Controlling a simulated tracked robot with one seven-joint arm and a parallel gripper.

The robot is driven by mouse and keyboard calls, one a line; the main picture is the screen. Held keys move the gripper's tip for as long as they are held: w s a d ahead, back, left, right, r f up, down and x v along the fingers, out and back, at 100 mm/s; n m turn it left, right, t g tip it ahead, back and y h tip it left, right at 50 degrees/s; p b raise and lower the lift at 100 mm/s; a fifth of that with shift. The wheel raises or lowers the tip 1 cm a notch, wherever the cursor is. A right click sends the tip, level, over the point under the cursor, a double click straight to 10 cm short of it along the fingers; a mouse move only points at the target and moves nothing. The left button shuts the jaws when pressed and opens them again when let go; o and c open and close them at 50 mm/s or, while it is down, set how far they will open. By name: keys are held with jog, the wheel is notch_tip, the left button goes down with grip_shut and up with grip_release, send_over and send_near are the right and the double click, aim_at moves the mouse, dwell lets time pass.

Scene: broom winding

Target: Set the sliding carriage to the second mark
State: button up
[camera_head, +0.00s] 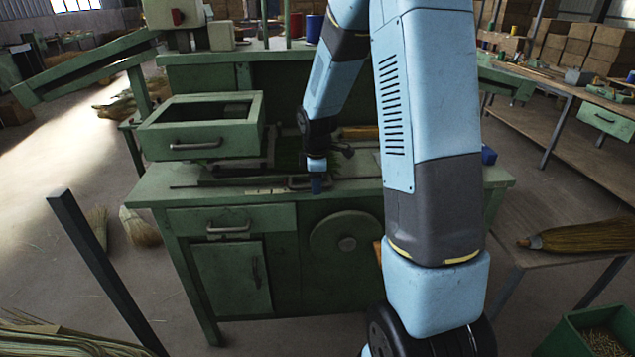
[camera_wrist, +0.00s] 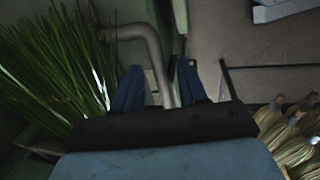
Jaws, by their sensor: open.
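A green workbench (camera_head: 345,186) carries a low rail with a handled part that looks like the sliding carriage (camera_head: 296,183) near its front edge. Pale marks (camera_head: 265,191) show along the edge to the left of it; I cannot read them. My gripper (camera_head: 317,184) points down at the handle's right end. In the wrist view my gripper (camera_wrist: 160,78) is open, with its two blue fingers apart. A bent grey metal bar, seemingly the handle (camera_wrist: 152,42), runs between or just beyond the fingers; I cannot tell if they touch it.
A green open-topped box (camera_head: 200,126) with a handle stands on the bench's left. Green bristles (camera_wrist: 55,65) fill the wrist view's left side. Brooms (camera_wrist: 290,135) show at its lower right. A dark post (camera_head: 105,270) rises at front left. A side table with a broom (camera_head: 585,237) stands right.

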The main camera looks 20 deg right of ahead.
notch_tip(320, 180, up, 13)
jog(key=s, duration=0.2)
jog(key=shift+s+a+r, duration=0.15)
jog(key=shift+s+a, duration=0.05)
jog(key=shift+a, duration=0.1)
dwell(0.3)
jog(key=s+r+m+t, duration=0.1)
jog(key=s+r+m, duration=0.2)
jog(key=s, duration=0.6)
jog(key=s+a+r+m+t, duration=0.1)
jog(key=s+r+m, duration=0.3)
jog(key=s+m, duration=0.3)
jog(key=s+r+m+t, duration=0.1)
jog(key=s+r+m, duration=0.3)
jog(key=s, duration=0.7)
jog(key=shift+a+r+m+y, duration=0.2)
jog(key=shift+a+m+y, duration=0.1)
jog(key=shift+a+m, duration=0.15)
